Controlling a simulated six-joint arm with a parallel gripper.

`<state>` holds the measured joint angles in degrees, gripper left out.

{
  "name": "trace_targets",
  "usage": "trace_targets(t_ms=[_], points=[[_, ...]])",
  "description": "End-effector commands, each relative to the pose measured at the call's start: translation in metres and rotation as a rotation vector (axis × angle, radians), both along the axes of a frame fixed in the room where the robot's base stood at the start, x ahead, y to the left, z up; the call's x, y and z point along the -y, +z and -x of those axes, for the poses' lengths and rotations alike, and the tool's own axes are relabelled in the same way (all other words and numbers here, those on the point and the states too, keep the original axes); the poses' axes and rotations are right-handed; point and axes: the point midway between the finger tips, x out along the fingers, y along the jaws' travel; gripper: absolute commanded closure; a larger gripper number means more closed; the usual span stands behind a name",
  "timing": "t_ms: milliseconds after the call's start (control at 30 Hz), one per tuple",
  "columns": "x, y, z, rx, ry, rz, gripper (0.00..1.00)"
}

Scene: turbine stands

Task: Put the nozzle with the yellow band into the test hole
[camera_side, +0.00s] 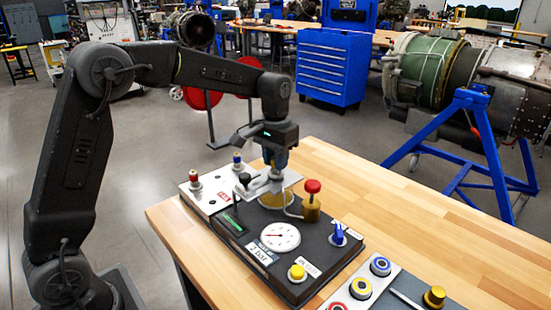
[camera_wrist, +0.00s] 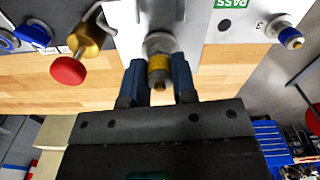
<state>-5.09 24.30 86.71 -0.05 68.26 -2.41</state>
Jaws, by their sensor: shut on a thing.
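My gripper (camera_side: 275,170) points down over the black-and-white test panel (camera_side: 225,225) on the wooden bench. In the wrist view, my gripper's two blue fingers (camera_wrist: 159,78) are shut on the nozzle with the yellow band (camera_wrist: 159,64). Its brass tip faces the camera, and a grey metal collar shows at its other end, over the white panel surface. The test hole is hidden, and I cannot tell whether the nozzle is in it. The side view hardly shows the nozzle between the fingers.
A nozzle with a blue band (camera_side: 237,161) and one with a red band (camera_side: 195,179) stand upright on the panel's white strip. A red-knobbed brass valve (camera_side: 312,200), a blue lever (camera_side: 339,235) and a gauge (camera_side: 280,237) are near. The bench's right side (camera_side: 430,225) is clear.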

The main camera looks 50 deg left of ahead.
Motion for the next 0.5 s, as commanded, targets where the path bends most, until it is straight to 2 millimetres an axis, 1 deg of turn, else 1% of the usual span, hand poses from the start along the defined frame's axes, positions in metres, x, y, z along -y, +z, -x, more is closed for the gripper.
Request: trace_targets(t_ms=[33,67,100,367,400,500], points=[[-0.0001,-0.0096,0.0016,-0.018,-0.001,-0.001,1.00],[-0.0001,-0.0096,0.0016,-0.017,-0.001,-0.001,1.00],[-0.0001,-0.0097,0.0017,-0.018,-0.001,-0.001,0.72],[0.0000,-0.0072,0.0014,-0.015,-0.001,0.000,0.47],[0.0001,-0.0069,0.0013,-0.014,-0.001,0.000,0.45],[0.0001,-0.0063,0.0013,-0.014,-0.001,0.000,0.45]])
